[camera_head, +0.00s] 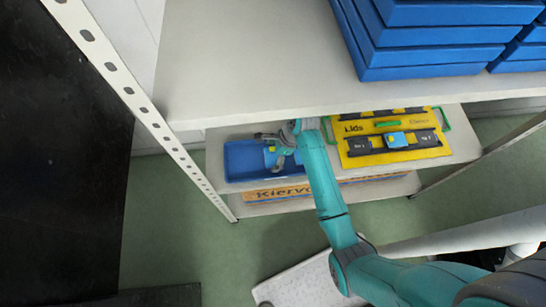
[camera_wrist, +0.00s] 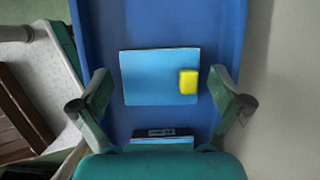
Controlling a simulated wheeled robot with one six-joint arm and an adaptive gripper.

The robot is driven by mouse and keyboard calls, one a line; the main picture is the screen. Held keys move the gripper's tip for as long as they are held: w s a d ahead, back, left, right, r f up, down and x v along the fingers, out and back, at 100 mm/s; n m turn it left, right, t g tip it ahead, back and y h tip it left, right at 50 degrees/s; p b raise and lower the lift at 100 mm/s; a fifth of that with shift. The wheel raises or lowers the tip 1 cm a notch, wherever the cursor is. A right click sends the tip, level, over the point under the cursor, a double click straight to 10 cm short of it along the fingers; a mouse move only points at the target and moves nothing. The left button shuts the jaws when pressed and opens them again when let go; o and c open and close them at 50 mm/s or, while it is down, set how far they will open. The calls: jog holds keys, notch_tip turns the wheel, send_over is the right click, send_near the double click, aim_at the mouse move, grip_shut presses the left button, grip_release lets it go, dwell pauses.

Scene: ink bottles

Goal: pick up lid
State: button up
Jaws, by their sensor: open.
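A light blue square lid (camera_wrist: 150,78) with a yellow knob (camera_wrist: 189,81) lies flat in a blue tray (camera_wrist: 225,20). In the head view the lid (camera_head: 270,157) shows partly, beside my gripper, in the tray (camera_head: 238,160) on the shelf below the top one. My gripper (camera_wrist: 160,73) is open and empty, its two fingers spread on either side of the lid in the wrist view. In the head view my gripper (camera_head: 276,150) is over the tray's right part. I cannot tell the height between fingertips and lid.
A yellow "Lids" box (camera_head: 355,155) right of the tray holds dark pieces and another blue lid (camera_head: 396,139). A dark labelled piece (camera_wrist: 162,133) shows near my gripper's base. A perforated post (camera_head: 150,115) stands left.

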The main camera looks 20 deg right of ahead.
jog(key=c, duration=1)
